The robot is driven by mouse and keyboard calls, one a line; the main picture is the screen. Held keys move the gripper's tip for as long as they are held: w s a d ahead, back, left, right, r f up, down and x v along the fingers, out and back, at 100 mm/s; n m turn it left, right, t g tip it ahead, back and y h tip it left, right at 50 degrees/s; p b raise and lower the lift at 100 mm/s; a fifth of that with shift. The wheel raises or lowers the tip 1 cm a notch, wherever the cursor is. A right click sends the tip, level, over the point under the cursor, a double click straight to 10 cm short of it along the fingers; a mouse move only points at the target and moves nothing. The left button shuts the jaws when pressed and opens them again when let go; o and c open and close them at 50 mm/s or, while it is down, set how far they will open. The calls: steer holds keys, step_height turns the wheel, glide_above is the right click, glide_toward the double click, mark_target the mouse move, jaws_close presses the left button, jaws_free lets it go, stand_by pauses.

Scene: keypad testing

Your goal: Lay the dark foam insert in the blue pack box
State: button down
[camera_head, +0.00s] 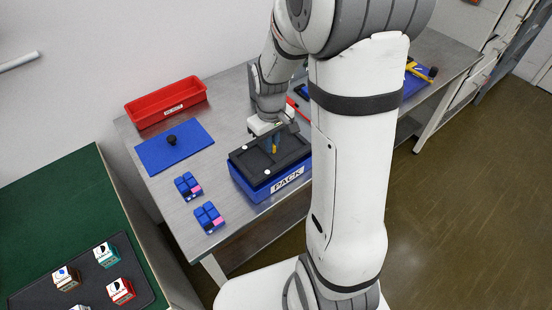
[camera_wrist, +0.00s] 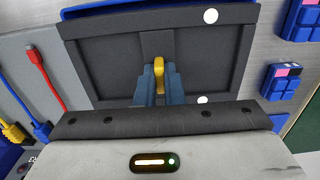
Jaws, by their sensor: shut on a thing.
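The dark foam insert (camera_head: 253,163) is a flat dark tray with recesses and white dots at its edges. It is over the opening of the blue pack box (camera_head: 257,190), which has a PACK label on its front. The insert looks roughly level with the box; I cannot tell whether it rests on the rim or hangs just above. In the wrist view the insert (camera_wrist: 205,60) fills the middle, and a strip of the blue box (camera_wrist: 110,8) shows past its edge. My gripper (camera_head: 275,141) is shut on the insert's yellow tab (camera_wrist: 159,76). The box interior is hidden.
A red bin (camera_head: 167,103) and a blue board with a black knob (camera_head: 172,140) stand to the left. Two blue keypads (camera_head: 209,217) lie near the table's front edge, left of the box. A red cable (camera_wrist: 44,75) lies beside the box.

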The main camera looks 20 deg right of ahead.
mark_target(272, 157)
steer(key=shift+f, duration=3.15)
steer(key=shift+f, duration=0.15)
steer(key=c, duration=1.5)
jaws_free()
steer(key=shift+c, duration=0.2)
